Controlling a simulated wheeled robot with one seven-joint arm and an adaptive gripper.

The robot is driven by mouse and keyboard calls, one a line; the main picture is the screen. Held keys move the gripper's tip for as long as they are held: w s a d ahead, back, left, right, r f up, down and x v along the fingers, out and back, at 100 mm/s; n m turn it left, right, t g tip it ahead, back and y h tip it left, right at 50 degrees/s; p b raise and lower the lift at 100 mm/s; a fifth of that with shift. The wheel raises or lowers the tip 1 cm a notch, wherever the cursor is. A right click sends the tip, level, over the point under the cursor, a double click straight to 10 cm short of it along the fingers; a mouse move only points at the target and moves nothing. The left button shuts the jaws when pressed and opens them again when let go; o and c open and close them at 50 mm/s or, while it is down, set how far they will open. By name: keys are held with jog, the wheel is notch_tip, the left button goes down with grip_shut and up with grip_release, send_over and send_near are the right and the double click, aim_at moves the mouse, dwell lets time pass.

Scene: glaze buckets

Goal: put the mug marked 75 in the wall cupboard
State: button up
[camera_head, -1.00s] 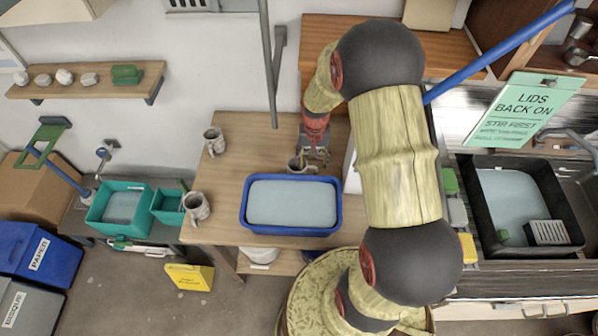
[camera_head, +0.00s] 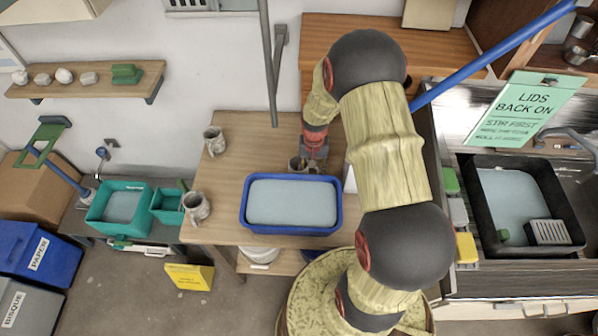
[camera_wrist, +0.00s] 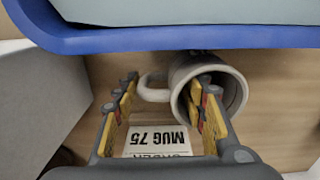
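A pale grey mug (camera_wrist: 183,70) lies in view just beyond the "MUG 75" label (camera_wrist: 158,141) in the wrist view, its handle (camera_wrist: 148,88) to the left. In the head view the mug (camera_head: 296,163) stands on the wooden table behind the blue tub, partly hidden. My gripper (camera_wrist: 168,90) is open, one finger left of the handle and the other over or inside the mug's mouth; contact is unclear. It also shows in the head view (camera_head: 313,155). I cannot tell which part is the wall cupboard.
The blue tub (camera_head: 334,222) is close to the mug, at the table's front. Two other mugs stand at the table's left, one farther back (camera_head: 214,141) and one nearer (camera_head: 197,206). A grey post (camera_head: 268,70) rises behind. Brown shelving (camera_head: 497,35) is at upper right.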

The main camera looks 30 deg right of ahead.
jog(key=c, duration=1)
